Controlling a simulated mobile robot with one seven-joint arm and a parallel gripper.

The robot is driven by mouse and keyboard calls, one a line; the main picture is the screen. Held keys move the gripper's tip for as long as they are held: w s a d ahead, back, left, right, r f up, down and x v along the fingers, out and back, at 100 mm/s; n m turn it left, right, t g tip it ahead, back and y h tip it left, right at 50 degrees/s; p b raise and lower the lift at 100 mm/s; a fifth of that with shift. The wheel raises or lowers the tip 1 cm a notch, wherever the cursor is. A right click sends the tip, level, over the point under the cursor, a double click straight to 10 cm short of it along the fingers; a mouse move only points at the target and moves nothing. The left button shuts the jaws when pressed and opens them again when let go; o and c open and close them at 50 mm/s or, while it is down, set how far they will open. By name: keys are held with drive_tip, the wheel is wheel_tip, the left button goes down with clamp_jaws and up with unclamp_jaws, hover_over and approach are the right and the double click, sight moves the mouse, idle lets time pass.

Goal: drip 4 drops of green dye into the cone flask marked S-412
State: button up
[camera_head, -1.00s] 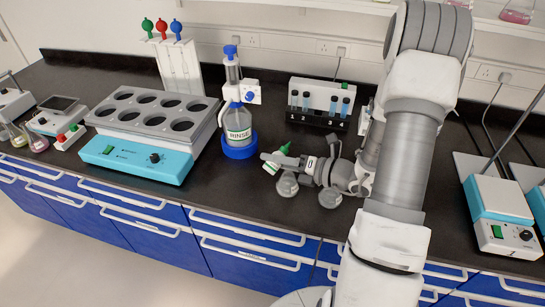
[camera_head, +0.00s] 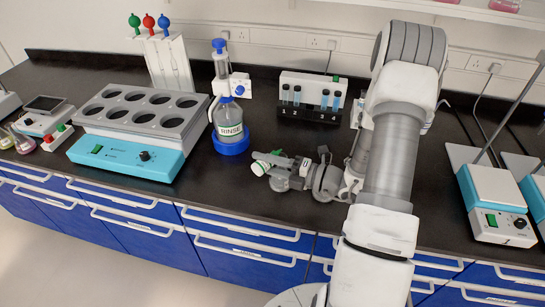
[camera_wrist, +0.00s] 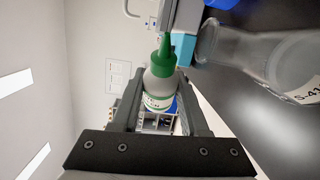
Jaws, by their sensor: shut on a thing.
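The green dye bottle (camera_wrist: 160,85) is white with a green cap and nozzle. My gripper (camera_wrist: 157,100) is shut on it. In the head view the bottle (camera_head: 264,158) is tipped over at the end of my gripper (camera_head: 276,165), above the bench. In the wrist view its nozzle lies close to the open mouth of a clear cone flask (camera_wrist: 265,58); I cannot tell whether they line up. The flask's label reads "S-41", with the rest cut off.
A RINSE bottle with a dispenser (camera_head: 230,125) stands left of my gripper. Behind is a tube rack (camera_head: 309,98). A teal block with round wells (camera_head: 125,155) is farther left, and a hotplate stirrer (camera_head: 493,195) is at right. The bench's front edge is close.

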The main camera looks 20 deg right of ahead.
drive_tip(key=shift+r+m+y+p, duration=0.2)
drive_tip(key=shift+m+y+p, duration=0.1)
drive_tip(key=shift+m+p, duration=0.4)
drive_tip(key=shift+m+t, duration=0.3)
drive_tip(key=shift+m, duration=0.1)
drive_tip(key=shift+f, duration=0.1)
